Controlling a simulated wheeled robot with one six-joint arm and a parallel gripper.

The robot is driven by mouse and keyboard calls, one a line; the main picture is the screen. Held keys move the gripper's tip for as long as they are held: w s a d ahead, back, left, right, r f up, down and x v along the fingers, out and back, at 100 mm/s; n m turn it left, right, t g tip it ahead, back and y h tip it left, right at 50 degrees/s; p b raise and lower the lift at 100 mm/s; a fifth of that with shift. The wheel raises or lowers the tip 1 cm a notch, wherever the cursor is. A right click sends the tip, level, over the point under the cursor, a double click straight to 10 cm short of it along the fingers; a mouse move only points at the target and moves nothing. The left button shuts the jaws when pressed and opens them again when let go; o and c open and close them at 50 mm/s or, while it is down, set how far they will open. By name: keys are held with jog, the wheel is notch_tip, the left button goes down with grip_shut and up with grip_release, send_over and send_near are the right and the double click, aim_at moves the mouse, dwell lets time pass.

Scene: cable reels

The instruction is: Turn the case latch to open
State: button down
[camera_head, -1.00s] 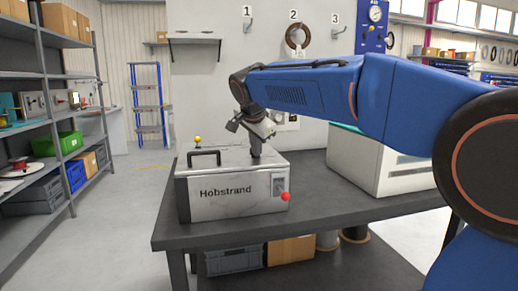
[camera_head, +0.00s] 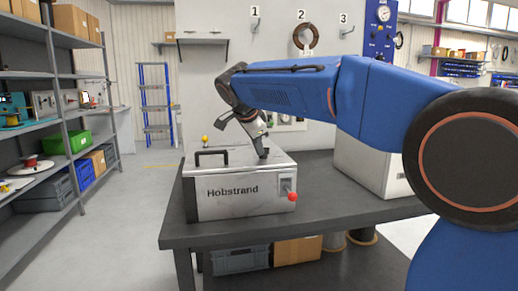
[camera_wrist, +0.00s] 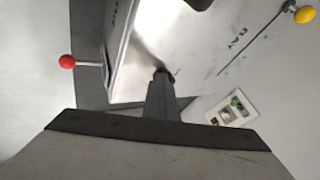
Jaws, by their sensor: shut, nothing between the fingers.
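The case (camera_head: 230,204) is a grey metal box lettered "Hobstrand", standing on a dark table with its lid down. A latch plate (camera_head: 285,184) at the right end of its front carries a lever with a red ball (camera_head: 293,197). That red ball also shows at left in the wrist view (camera_wrist: 67,61). A yellow ball (camera_head: 205,139) stands at the case's back left, and at top right in the wrist view (camera_wrist: 304,15). My gripper (camera_head: 263,154) is shut and empty, pointing down at the lid's right part; I cannot tell whether it touches.
A black carrying handle (camera_head: 212,158) stands up on the lid's left. A white box (camera_head: 370,165) stands on the table (camera_head: 330,205) behind and right of the case. Bare tabletop lies right of the case. Loaded shelves (camera_head: 78,105) stand at the left, across open floor.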

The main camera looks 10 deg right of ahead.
jog(key=shift+w+d+r, duration=0.15)
jog(key=shift+w+d, duration=0.05)
jog(key=shift+w, duration=0.15)
dwell(0.3)
